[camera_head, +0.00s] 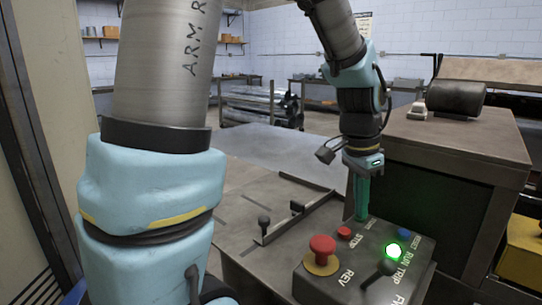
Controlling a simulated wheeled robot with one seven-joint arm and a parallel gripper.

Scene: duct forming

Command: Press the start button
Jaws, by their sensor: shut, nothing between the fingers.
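My gripper (362,214) comes down from the upper right with its green fingers together, pointing down at the far edge of the dark control box (338,280). The fingertips are at the panel, just beside the "START" label. The start button itself is not visible; the fingers cover that spot. I cannot tell whether the tips touch it. A green light (393,251) beside the "RUN" label glows brightly.
A small red button (344,233) by "STOP", a large red mushroom button (322,248), a blue button (404,233) and a black lever (385,268) share the panel. A brown-topped cabinet (450,135) stands behind on the right. A metal bench (245,215) lies left.

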